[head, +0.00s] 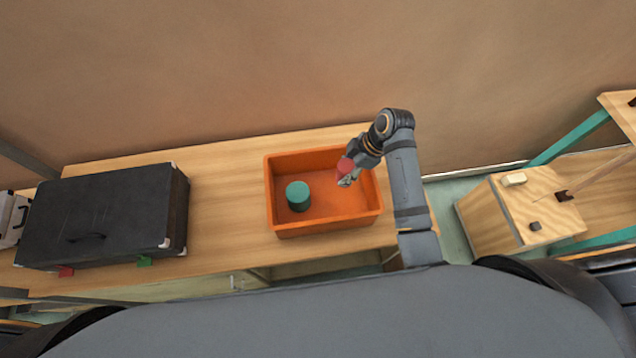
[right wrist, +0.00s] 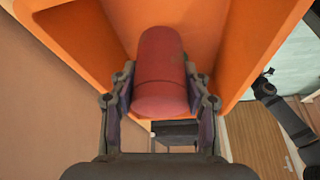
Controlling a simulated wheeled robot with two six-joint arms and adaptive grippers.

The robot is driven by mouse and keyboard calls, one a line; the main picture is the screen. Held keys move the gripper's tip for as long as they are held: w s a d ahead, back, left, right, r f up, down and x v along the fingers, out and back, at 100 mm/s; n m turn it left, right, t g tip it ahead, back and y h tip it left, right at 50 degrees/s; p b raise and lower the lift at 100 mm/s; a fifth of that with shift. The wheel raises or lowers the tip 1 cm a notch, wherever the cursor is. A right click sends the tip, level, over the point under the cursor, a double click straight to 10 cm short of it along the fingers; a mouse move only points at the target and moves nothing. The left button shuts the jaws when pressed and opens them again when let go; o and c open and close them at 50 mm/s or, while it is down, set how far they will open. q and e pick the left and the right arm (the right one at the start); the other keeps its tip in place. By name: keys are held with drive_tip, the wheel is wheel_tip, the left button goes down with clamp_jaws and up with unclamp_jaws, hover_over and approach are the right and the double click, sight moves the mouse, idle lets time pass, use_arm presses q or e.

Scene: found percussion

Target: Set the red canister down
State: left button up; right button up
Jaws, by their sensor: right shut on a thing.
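The red canister (right wrist: 160,75) is between the fingers of my right gripper (right wrist: 160,100), which is shut on it. In the head view the red canister (head: 344,166) shows small at the tip of my right gripper (head: 347,178), over the right part of the orange bin (head: 325,224). In the right wrist view the orange walls of the bin (right wrist: 250,40) surround the canister. I cannot tell whether the canister touches the bin floor. My left gripper is not in view.
A teal cylinder (head: 298,196) stands in the left part of the bin. A black case (head: 105,215) lies on the wooden table (head: 225,190) to the left. Free bin floor lies between the cylinder and my gripper. A wooden box (head: 510,215) stands at the right.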

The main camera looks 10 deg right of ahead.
drive_tip(key=shift+s+f, duration=0.2)
drive_tip(key=shift+s, duration=0.2)
hover_over(342, 196)
wheel_tip(342, 196, down, 5)
drive_tip(key=shift+w+f+p, duration=0.1)
drive_tip(key=shift+f+p, duration=0.1)
drive_tip(key=shift+p, duration=0.2)
drive_tip(key=f, duration=0.3)
drive_tip(key=shift+s+f, duration=0.15)
drive_tip(key=shift+s, duration=0.05)
drive_tip(key=shift+w+f, duration=0.1)
drive_tip(key=shift+f, duration=0.15)
drive_tip(key=shift+f, duration=0.1)
drive_tip(key=o, duration=1.2)
